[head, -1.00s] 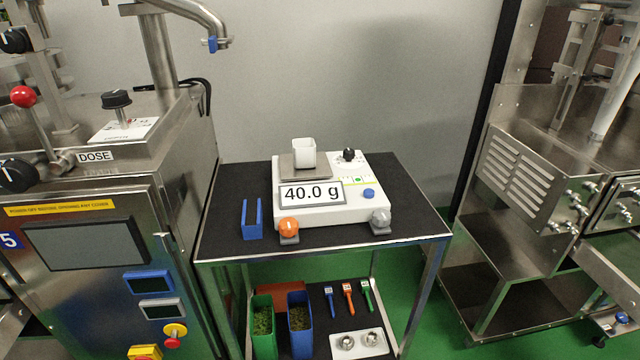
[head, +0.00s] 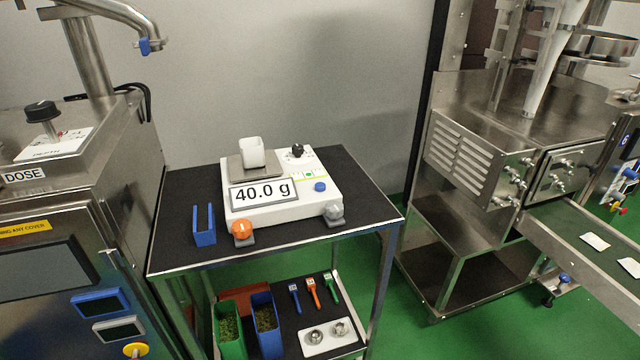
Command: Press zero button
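A white scale (head: 290,202) stands on the black top of a metal cart. Its display (head: 263,193) reads 40.0 g. A small white cup (head: 251,152) stands upright on the scale's pan (head: 238,172). A blue button (head: 320,187) is on the scale's right front, and a black knob (head: 297,150) is at its back right. No label reading zero is legible. Neither of my grippers shows in the head view.
Steel machines flank the cart. The lower shelf holds green (head: 229,335) and blue (head: 266,325) bins. Green floor (head: 400,335) shows right of the cart.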

